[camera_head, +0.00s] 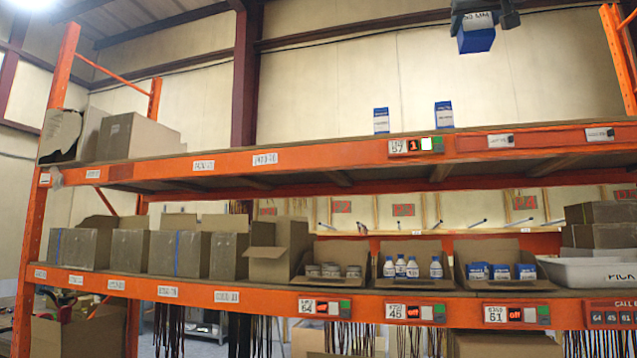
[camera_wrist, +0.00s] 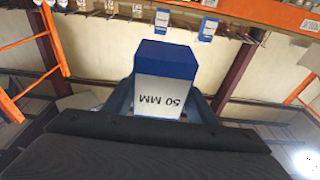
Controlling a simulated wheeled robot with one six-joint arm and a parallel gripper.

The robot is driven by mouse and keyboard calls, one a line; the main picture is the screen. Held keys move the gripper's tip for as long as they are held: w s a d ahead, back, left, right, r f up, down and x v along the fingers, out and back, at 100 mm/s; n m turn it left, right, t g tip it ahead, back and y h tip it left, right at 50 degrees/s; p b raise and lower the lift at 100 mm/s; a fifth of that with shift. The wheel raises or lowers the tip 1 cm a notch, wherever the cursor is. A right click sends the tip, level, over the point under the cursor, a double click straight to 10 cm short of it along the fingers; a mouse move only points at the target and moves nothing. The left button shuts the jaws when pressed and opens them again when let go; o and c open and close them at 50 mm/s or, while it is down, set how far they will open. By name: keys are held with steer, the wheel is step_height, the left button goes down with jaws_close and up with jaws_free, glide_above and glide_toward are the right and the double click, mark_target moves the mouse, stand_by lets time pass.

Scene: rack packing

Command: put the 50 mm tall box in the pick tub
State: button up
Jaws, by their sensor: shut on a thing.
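My gripper (camera_head: 484,14) is at the top right of the head view, high above the upper shelf. It is shut on a blue and white box (camera_head: 477,41). In the wrist view the box (camera_wrist: 165,62) sits between the fingers, and its white label reads "50 MM" upside down. The pick tub (camera_head: 592,272) is a white, low tub at the right end of the lower shelf, marked "PICK" on its front and partly cut off by the frame. My gripper is well above it and to its left. The tub's inside is mostly hidden.
Two blue and white boxes (camera_head: 381,121) (camera_head: 444,115) stand on the upper shelf (camera_head: 350,145). Brown boxes (camera_head: 612,212) are stacked behind the tub. Open cartons with cans, bottles and small blue boxes (camera_head: 502,272) stand left of it. The upper shelf beam runs above the tub.

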steer(key=w+f+y+b, duration=0.1)
steer(key=w+f, duration=2.8)
steer(key=f, duration=0.4)
steer(key=w+a+f+n+y+b, duration=0.1)
steer(key=w+a+f, duration=0.15)
steer(key=f, duration=1.05)
steer(key=w+a+f+n+y, duration=0.1)
steer(key=w+f, duration=0.2)
steer(key=f, duration=1)
steer(key=s+a+f, duration=0.2)
steer(key=f, duration=0.6)
steer(key=s+a+f, duration=0.1)
steer(key=a+f, duration=0.2)
steer(key=f, duration=0.6)
steer(key=s+a+f+y+b, duration=0.1)
steer(key=s+a+f, duration=0.2)
steer(key=s+f, duration=0.4)
steer(key=s+a+f+n+t+y, duration=0.1)
steer(key=s+a+f, duration=0.2)
steer(key=s+f, duration=0.5)
step_height(320, 180, down, 6)
steer(key=shift+a+r+y+b, duration=0.1)
steer(key=shift+a+y+b, duration=0.1)
steer(key=shift+y+b, duration=0.15)
